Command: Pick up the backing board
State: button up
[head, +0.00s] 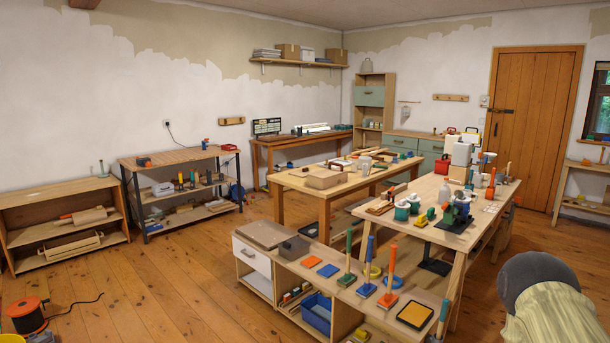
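I cannot tell for certain which thing is the backing board. A flat brown board-like piece (262,234) lies on the left end of the low wooden cabinet in the middle foreground. Another flat tan piece, perhaps a shallow box (325,179), lies near the front edge of the middle table. Both are too small to make out in detail. My gripper is not in view, and nothing is seen holding either piece.
The low cabinet carries a grey box (294,248), brushes and a yellow pad (414,315). A workbench (480,208) stands behind it. Shelves line the left wall. An orange cable reel (27,316) lies on the floor. The left-centre floor (165,285) is clear.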

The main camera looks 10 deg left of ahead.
aim_at(305, 170)
jog(key=u, duration=0.15)
jog(key=i, duration=0.45)
jog(key=u, duration=0.8)
jog(key=i, duration=1.8)
jog(key=u, duration=0.75)
jog(key=i, duration=4.9)
jog(key=z, duration=0.7)
jog(key=i, duration=1.1)
jog(key=z, duration=2.05)
jog(key=i, duration=1.1)
jog(key=z, duration=0.7)
